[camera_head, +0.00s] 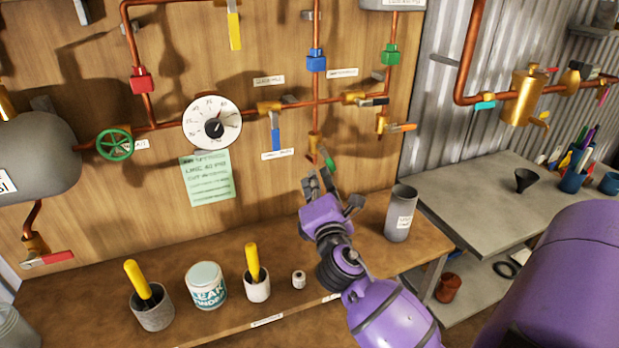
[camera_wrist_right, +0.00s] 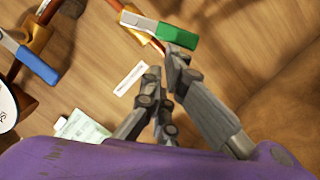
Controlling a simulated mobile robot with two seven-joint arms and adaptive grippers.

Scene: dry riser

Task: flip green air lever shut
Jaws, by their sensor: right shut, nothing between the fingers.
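The green air lever (camera_head: 327,158) sits on a brass valve low on the copper pipework, just above my right gripper (camera_head: 320,185). In the right wrist view the green lever (camera_wrist_right: 178,35) reaches right from its brass valve (camera_wrist_right: 139,22), its end near the fingertips. My right gripper also shows there (camera_wrist_right: 165,85), shut and empty, with its fingers close below the lever. Whether a fingertip touches the lever I cannot tell. My left gripper is not in view.
A blue-handled valve (camera_head: 276,138) hangs to the left of the green lever, and an orange-handled valve (camera_head: 402,127) is to its right. A gauge (camera_head: 212,123) and a green note (camera_head: 207,178) are further left. A grey cylinder (camera_head: 401,213) stands on the bench (camera_head: 290,238) right of my gripper.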

